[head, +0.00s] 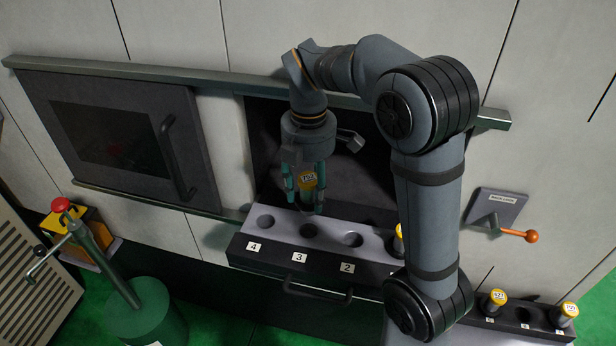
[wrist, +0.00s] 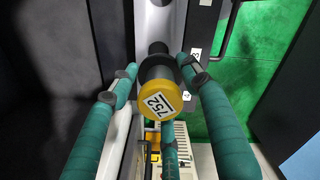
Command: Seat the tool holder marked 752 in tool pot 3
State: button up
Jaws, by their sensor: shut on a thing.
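The tool holder marked 752 (head: 308,178) has a yellow cap and a dark body. My gripper (head: 306,191) is shut on it with teal fingers and holds it cap up over the tool pot rack. In the wrist view the yellow cap with its 752 label (wrist: 163,100) sits between the fingers of my gripper (wrist: 158,72), with the dark body beyond it. Tool pot 3 (head: 309,231) is an empty round hole behind label 3. The holder's lower end appears above and behind this hole. I cannot tell its exact height.
Pot 4 (head: 265,221) and pot 2 (head: 352,240) are empty. A yellow-capped holder (head: 399,240) at the right end is partly hidden by my arm. A lower right rack (head: 512,322) holds two holders. A lever with an orange knob (head: 531,236) juts from the wall.

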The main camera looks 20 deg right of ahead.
jog(key=shift+w+d+r+n, duration=0.1)
jog(key=shift+w+r+n, duration=0.05)
jog(key=shift+n, duration=0.55)
jog(key=shift+w+f, duration=0.1)
jog(key=shift+f, duration=0.15)
notch_tip(320, 180, down, 9)
jog(key=b, duration=0.8)
jog(key=shift+f, duration=0.2)
jog(key=shift+f+b, duration=0.4)
jog(key=o, duration=1.6)
jog(key=shift+o, duration=0.2)
